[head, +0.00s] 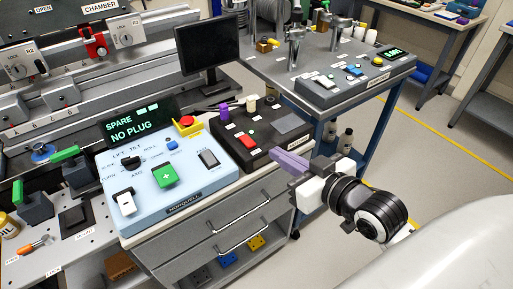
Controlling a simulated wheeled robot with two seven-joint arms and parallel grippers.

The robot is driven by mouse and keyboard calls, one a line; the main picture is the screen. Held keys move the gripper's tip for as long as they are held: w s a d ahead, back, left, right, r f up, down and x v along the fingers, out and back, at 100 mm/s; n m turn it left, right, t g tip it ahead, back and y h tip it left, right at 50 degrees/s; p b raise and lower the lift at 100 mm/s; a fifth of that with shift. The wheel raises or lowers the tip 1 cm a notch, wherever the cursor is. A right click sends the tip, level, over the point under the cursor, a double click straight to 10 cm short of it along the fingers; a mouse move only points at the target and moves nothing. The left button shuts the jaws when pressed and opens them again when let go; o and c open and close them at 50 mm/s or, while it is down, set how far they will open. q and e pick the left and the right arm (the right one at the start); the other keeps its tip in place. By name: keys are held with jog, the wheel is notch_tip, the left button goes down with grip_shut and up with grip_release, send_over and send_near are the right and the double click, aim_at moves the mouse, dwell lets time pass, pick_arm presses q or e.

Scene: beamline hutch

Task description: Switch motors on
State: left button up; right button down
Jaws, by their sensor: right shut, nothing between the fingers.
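A pale blue control box (138,218) stands on the grey drawer cabinet, with a display (140,124) reading "SPARE" and "NO PLUG". I cannot read which control is for motors. My right gripper (279,159), with purple fingers, is shut and empty, right of the box and near the black box's front edge. My left gripper is out of view.
A black control box (262,146) with a red switch sits right of the blue one. A dark monitor (207,54) stands behind. A cart (334,121) with another control box (352,82) is at back right. Open floor (433,140) lies at right.

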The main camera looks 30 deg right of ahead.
jog(key=r, duration=0.2)
jog(key=shift+d+r+t, duration=0.2)
jog(key=shift+r+t, duration=0.1)
jog(key=shift+r, duration=0.1)
jog(key=shift+w, duration=0.1)
send_over(257, 152)
notch_tip(257, 152, down, 2)
jog(key=shift+f, duration=0.25)
notch_tip(257, 152, down, 3)
jog(key=shift+w+r, duration=0.1)
jog(key=shift+f+b, duration=0.35)
jog(key=shift+f, duration=0.3)
